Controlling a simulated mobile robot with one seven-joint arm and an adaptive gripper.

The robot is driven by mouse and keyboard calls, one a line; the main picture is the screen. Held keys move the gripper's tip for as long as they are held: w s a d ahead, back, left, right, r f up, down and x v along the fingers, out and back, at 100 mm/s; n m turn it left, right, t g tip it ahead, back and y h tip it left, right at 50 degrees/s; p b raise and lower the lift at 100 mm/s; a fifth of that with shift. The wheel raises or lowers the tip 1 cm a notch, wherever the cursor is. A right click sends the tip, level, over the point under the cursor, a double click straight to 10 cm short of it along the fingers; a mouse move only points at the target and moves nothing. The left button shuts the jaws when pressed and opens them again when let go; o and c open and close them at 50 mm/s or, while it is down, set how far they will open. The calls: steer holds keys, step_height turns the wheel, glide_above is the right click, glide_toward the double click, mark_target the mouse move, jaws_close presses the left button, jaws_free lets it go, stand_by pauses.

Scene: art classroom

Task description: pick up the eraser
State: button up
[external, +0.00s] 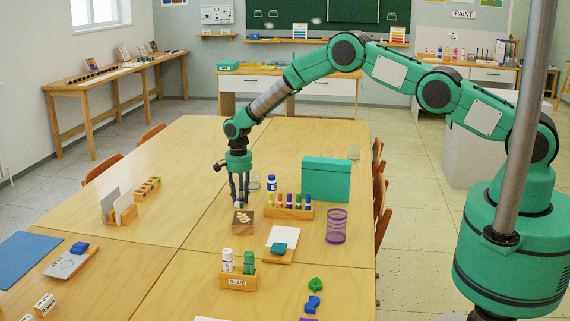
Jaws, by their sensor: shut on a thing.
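My gripper (239,202) points straight down over the table, just above a small wooden box (243,228). It is shut on a small white and bluish thing (238,206), which looks like the eraser; the fingers hide part of it. The box holds several pale pieces on top. I cannot tell whether the held thing is clear of the box or touches it.
Right of my gripper stand a white bottle with a blue cap (271,183), a wooden marker holder (290,212), a teal box (326,180) and a purple mesh cup (336,226). A glue holder (238,279) is in front.

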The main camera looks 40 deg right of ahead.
steer(key=shift+r, duration=0.1)
step_height(320, 180, up, 10)
steer(key=shift+p, duration=0.45)
